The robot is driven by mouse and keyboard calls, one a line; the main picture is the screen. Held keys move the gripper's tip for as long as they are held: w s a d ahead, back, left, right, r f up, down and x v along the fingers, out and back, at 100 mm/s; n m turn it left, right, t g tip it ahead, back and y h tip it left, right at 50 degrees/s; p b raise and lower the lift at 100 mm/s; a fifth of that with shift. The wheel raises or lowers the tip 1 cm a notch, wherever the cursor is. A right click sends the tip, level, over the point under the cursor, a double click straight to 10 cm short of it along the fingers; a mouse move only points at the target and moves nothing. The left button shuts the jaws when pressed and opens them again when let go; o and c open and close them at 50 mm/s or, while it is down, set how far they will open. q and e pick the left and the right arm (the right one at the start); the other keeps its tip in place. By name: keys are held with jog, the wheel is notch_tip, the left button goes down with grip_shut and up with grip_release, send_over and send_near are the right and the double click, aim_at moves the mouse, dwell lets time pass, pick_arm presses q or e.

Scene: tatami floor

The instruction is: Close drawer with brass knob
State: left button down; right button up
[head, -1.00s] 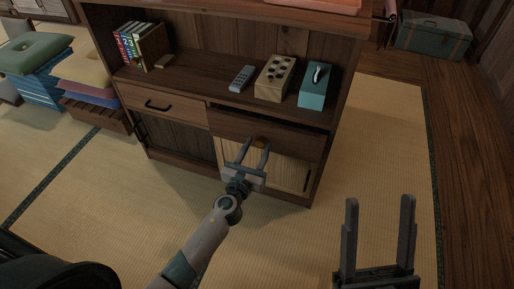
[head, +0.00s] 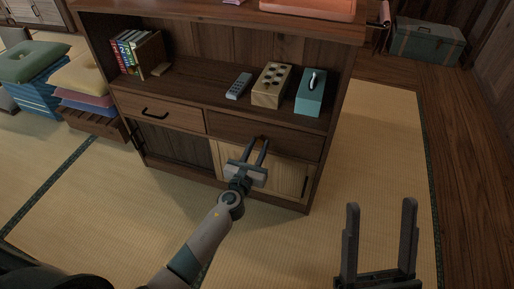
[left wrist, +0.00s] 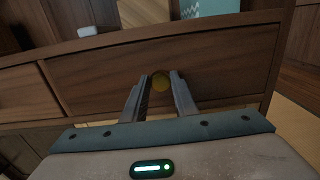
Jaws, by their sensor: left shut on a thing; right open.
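The drawer with the brass knob (head: 296,142) is the dark wooden right-hand drawer of the cabinet. Its front looks flush with the cabinet, with no gap visible along its top edge. My left gripper (head: 260,140) reaches its front and is shut on the brass knob. In the left wrist view the round brass knob (left wrist: 160,80) shows between the two fingertips, against the drawer front (left wrist: 225,65). The knob is mostly hidden by the fingers in the head view. My right gripper (head: 381,207) is open and empty, in front of the cabinet at the lower right.
The left drawer (head: 180,115) with a black handle is shut. Sliding doors (head: 290,178) sit below. The shelf holds books (head: 138,50), a remote (head: 238,86), a dotted box (head: 271,86) and a teal tissue box (head: 311,92). Cushions (head: 85,75) lie left. Tatami at right is clear.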

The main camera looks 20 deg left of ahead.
pick_arm(q)
jog(key=c, duration=1.5)
grip_release()
jog(key=shift+w+r, duration=0.15)
jog(key=shift+w, duration=0.05)
jog(key=shift+o, duration=0.3)
jog(key=shift+w, duration=0.1)
pick_arm(e)
jog(key=shift+w+f, duration=0.1)
jog(key=shift+w, duration=0.05)
pick_arm(q)
jog(key=shift+s, duration=0.2)
jog(key=s, duration=1.7)
jog(key=shift+a, duration=0.3)
pick_arm(e)
jog(key=shift+d+r, duration=0.15)
jog(key=shift+r, duration=0.05)
pick_arm(q)
jog(key=shift+d, duration=0.1)
